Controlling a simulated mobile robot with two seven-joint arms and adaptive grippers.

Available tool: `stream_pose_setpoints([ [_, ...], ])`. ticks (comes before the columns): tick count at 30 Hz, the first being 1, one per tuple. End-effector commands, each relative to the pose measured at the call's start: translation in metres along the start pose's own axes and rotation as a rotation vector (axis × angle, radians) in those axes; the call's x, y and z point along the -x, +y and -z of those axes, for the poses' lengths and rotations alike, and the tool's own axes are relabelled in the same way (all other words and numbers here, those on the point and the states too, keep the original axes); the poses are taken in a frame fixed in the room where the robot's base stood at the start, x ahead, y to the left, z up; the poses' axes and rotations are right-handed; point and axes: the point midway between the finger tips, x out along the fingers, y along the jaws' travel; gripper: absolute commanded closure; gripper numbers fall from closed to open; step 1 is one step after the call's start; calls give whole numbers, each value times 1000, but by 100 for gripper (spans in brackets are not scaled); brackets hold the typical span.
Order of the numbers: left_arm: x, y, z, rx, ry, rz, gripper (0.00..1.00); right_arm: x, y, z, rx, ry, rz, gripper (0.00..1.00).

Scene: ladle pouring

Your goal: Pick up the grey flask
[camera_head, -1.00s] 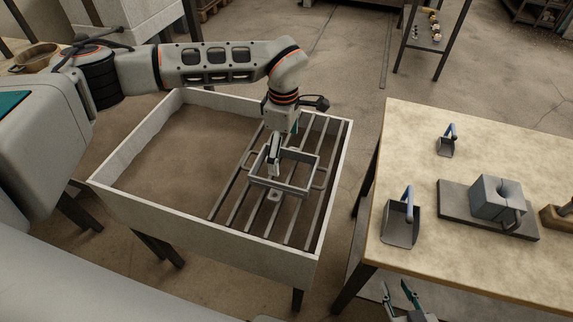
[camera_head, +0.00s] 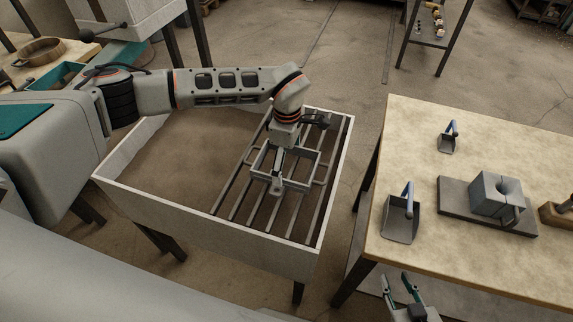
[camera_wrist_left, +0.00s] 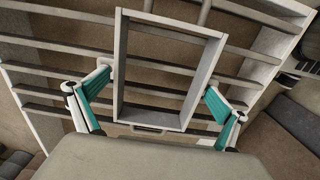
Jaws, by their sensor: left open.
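The grey flask (camera_head: 297,184) is an open rectangular frame with side handles, lying on the rails of the sand bin in the head view. In the left wrist view the flask (camera_wrist_left: 119,70) fills the middle. My left gripper (camera_head: 279,166) points down at the flask. Its teal-padded fingers (camera_wrist_left: 158,78) are spread wide, one on each side of the frame; whether they touch it I cannot tell. My right gripper (camera_head: 398,280) is at the bottom edge of the head view, fingers apart and empty, beside the table.
The pale sand bin (camera_head: 205,212) has raised walls and several parallel rails (camera_head: 237,190). To the right, a table (camera_head: 480,270) holds two blue-handled scoops (camera_head: 401,224) (camera_head: 447,143) and a grey block (camera_head: 490,196) on a dark plate. Floor shows between bin and table.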

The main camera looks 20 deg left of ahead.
Motion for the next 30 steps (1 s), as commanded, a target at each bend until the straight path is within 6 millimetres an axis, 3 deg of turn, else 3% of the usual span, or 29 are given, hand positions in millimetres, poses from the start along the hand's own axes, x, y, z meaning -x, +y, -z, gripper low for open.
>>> stream_pose_setpoints([
  [17, -4, 0, 0, 0, 0, 0, 0, -1, -1, -5, 0, -7, 1, 69],
  [22, -4, 0, 0, 0, 0, 0, 43, -1, 0, -4, 0, -4, 0, 69],
  [30, -3, 0, 0, 0, -1, -1, 43, 0, 0, -2, 0, -1, 0, 69],
])
